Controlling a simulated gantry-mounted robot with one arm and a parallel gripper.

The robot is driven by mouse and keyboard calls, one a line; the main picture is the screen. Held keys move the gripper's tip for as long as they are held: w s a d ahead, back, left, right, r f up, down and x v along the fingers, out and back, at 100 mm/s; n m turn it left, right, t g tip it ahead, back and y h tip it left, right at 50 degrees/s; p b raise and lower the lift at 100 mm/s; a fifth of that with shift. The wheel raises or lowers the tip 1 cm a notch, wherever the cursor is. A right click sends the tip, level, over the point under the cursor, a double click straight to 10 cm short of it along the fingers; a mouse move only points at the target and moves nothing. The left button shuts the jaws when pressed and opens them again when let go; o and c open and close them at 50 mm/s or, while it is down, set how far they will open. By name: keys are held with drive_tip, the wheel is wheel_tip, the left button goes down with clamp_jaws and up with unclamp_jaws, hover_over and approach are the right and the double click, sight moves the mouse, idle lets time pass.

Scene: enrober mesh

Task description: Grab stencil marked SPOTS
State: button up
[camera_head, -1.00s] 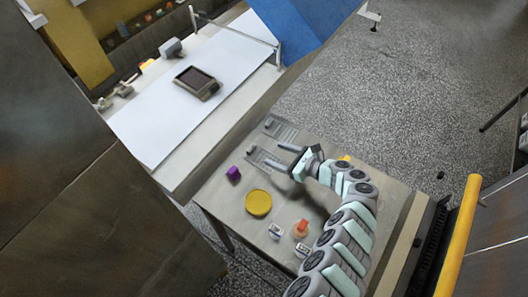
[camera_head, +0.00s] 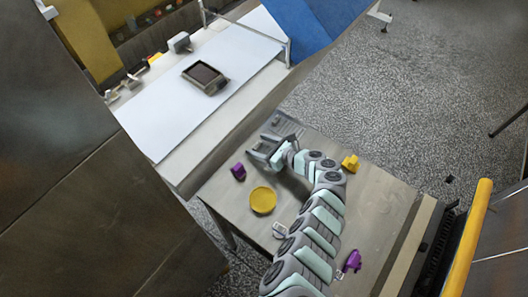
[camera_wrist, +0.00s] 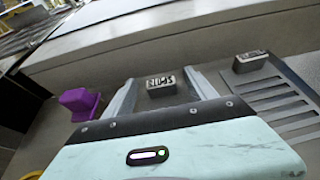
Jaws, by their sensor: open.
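In the wrist view, a small grey block-like handle (camera_wrist: 161,86) with raised lettering stands between my fingers. The lettering appears upside down and may read SPOTS, but I cannot be sure; the plate below it is hidden by my gripper. My gripper (camera_wrist: 160,76) is open, with one finger on each side of the handle and no clear grip on it. In the head view, my gripper (camera_head: 258,146) is low over the far left part of the steel table and covers this stencil. A second stencil (camera_wrist: 282,104), with long parallel slots and its own lettered handle, lies to the right; it also shows at the table's far corner (camera_head: 285,125).
A purple block (camera_wrist: 80,103) lies left of my gripper. On the steel table (camera_head: 385,205) are also a yellow disc (camera_head: 262,200), a yellow piece (camera_head: 350,163) and a purple piece (camera_head: 351,261). Beyond the table, a white belt (camera_head: 170,112) carries a dark framed tray (camera_head: 205,77).

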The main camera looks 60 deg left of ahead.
drive_tip(key=shift+c, duration=0.5)
clamp_jaws()
